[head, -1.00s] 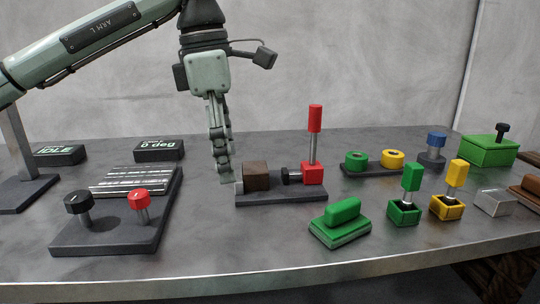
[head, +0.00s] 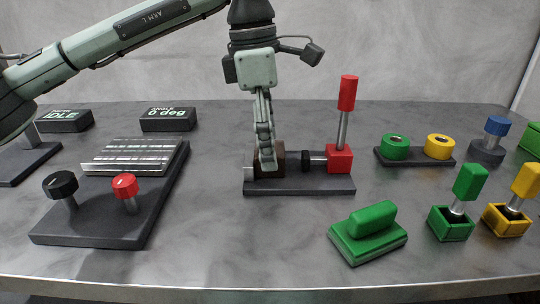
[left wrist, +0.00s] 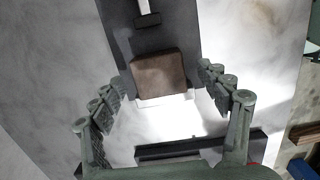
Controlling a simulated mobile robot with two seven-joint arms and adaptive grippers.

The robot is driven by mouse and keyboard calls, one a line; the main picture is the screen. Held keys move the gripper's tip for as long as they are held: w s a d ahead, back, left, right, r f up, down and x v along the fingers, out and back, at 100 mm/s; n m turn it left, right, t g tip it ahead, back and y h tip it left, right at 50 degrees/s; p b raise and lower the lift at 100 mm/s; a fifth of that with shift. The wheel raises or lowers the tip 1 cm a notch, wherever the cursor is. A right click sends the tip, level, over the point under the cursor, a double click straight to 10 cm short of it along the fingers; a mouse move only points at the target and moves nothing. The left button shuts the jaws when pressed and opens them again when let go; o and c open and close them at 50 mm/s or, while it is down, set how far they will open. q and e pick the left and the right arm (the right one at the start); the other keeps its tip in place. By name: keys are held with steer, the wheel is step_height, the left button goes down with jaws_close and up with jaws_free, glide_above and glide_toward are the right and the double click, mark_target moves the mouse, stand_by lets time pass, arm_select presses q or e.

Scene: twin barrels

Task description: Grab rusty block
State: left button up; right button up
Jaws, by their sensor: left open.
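The rusty block (head: 279,160) is a dark brown cube on a dark base plate (head: 300,187), at the left end of a clamp with a red box and lever. It also shows in the left wrist view (left wrist: 158,75). My left gripper (head: 267,166) points down at the block, and its fingers hide part of it in the head view. In the left wrist view the fingers of my left gripper (left wrist: 161,80) are spread apart, one on each side of the block, with nothing held. Whether they touch the block cannot be told. My right gripper is not in view.
The red lever (head: 346,95) stands up right of the block, and a black screw end (head: 314,160) lies close to it. A green handled block (head: 368,232) sits in front. A knob panel (head: 100,225) is at left. Several coloured sockets stand at right.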

arm_select(q)
steer(key=shift+d+f, duration=0.15)
steer(key=shift+f, duration=0.75)
steer(key=c, duration=1.7)
steer(key=shift+r, duration=0.1)
jaws_close()
